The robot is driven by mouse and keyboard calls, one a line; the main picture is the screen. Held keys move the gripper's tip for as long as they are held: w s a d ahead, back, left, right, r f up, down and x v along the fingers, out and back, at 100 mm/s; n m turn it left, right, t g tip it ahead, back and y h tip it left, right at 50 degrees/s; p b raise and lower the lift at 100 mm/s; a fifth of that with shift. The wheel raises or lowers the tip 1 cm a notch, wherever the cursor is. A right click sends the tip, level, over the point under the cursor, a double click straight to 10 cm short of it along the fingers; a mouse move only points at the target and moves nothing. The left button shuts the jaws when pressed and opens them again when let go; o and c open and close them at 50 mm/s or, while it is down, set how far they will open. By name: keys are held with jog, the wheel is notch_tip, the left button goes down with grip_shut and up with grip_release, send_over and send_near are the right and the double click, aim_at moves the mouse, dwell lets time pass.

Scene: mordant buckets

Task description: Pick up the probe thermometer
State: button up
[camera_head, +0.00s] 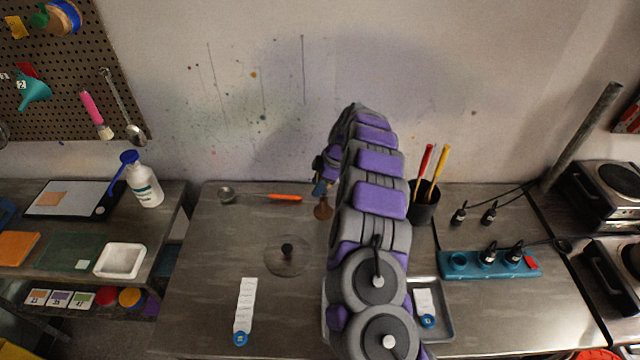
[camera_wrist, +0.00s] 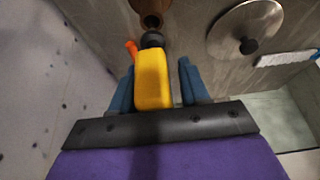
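In the wrist view, a yellow block-shaped body (camera_wrist: 153,80) with a rounded black end lies between the two blue fingers of my gripper (camera_wrist: 157,85). It looks like the probe thermometer, though no display or probe shows clearly. The left finger is right beside it, and a narrow gap shows by the right finger. I cannot tell whether the fingers press on it. In the head view, my gripper (camera_head: 320,188) is near the back of the table, by the wall, partly hidden by my arm.
A brown object (camera_head: 323,208) is just below my gripper. An orange-handled tool (camera_head: 285,197) lies to its left, and a clear round lid (camera_head: 288,256) in front. A black cup (camera_head: 424,208) with red and yellow handles and a blue rack (camera_head: 490,264) stand right.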

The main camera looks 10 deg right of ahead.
jog(key=shift+d, duration=0.95)
jog(key=c, duration=0.7)
jog(key=shift+a+r, duration=0.1)
jog(key=shift+a, duration=0.6)
grip_shut()
jog(key=shift+d+r, duration=0.1)
jog(key=shift+r, duration=0.15)
jog(key=r, duration=0.8)
jog(key=shift+w+d+r, duration=0.1)
jog(key=shift+d+r, duration=0.05)
jog(key=shift+d, duration=0.1)
jog(key=shift+a+r, duration=0.2)
jog(key=shift+r, duration=0.3)
jog(key=shift+d, duration=0.1)
